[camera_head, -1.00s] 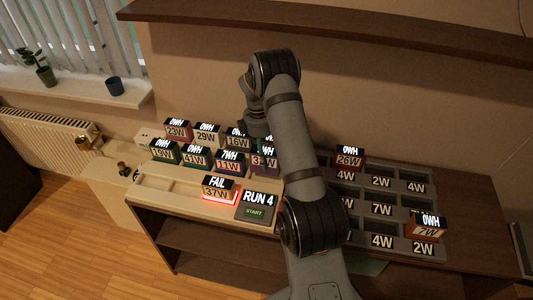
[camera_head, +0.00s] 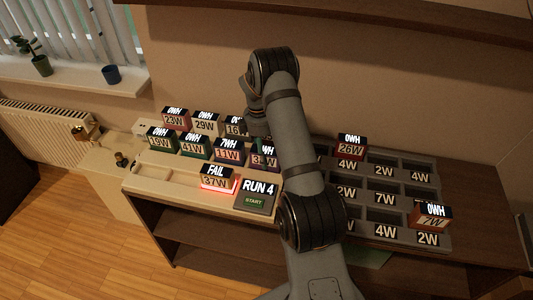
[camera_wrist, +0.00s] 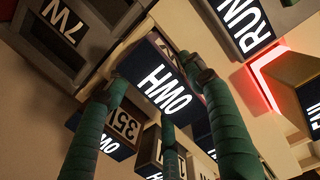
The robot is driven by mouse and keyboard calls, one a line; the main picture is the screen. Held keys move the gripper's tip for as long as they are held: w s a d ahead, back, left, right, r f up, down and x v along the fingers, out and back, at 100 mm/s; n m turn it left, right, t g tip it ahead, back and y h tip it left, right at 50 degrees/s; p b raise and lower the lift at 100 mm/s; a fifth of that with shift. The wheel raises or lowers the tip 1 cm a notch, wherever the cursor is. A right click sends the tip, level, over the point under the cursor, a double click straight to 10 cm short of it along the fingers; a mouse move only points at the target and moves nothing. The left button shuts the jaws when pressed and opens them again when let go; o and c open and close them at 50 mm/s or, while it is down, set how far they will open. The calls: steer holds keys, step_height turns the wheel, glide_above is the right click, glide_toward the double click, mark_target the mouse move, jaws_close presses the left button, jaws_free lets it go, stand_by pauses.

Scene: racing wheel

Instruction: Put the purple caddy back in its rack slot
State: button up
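In the wrist view, a caddy with a lit 0WH display (camera_wrist: 165,82) lies between the tips of my green-banded fingers (camera_wrist: 155,78). In the head view my gripper is hidden behind my arm. The grey rack (camera_head: 410,190) is at right, with labelled slots.
Caddies 11W (camera_head: 229,154), 41W (camera_head: 193,146) and others stand close by on the left. A 37W caddy (camera_head: 217,181) showing FAIL sits on a red-lit spot beside the RUN 4 panel (camera_head: 257,195). Red caddies 26W (camera_head: 351,150) and 7W (camera_head: 430,217) are at the rack.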

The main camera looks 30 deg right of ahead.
steer(key=o, duration=0.4)
steer(key=shift+c, duration=0.2)
steer(key=r, duration=0.8)
steer(key=w+a+r, duration=0.1)
steer(key=r, duration=0.3)
step_height(320, 180, up, 7)
steer(key=p, duration=0.7)
steer(key=shift+f, duration=0.1)
